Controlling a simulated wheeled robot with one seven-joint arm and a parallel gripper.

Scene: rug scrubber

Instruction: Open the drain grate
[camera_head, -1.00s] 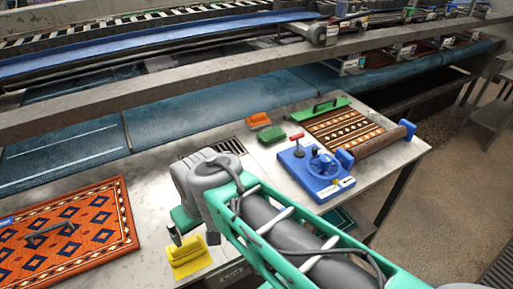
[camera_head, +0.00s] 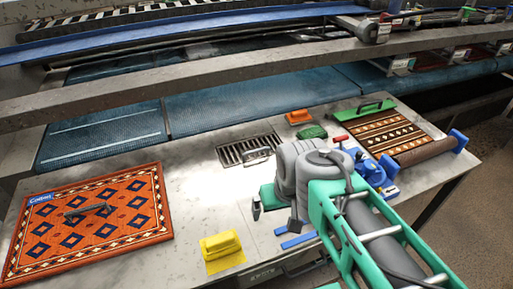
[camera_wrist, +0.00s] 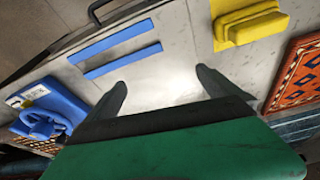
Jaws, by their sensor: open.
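The drain grate (camera_head: 230,154) is a dark slotted rectangle set in the metal tabletop, near the middle of the head view. It lies flat, with a small grey handle (camera_head: 258,154) at its front right. My gripper (camera_head: 274,216) is open and empty, in front of the grate and a little to its right, above the tabletop. In the wrist view my gripper (camera_wrist: 160,82) has its fingers wide apart over bare bright metal. The grate is not visible in the wrist view.
A yellow brush (camera_head: 221,249) stands left of my gripper, and blue strips (camera_head: 297,241) lie close by it. An orange rug (camera_head: 90,225) lies at left. Orange (camera_head: 299,117) and green (camera_head: 312,132) brushes and a blue device (camera_head: 378,172) stand right of the grate.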

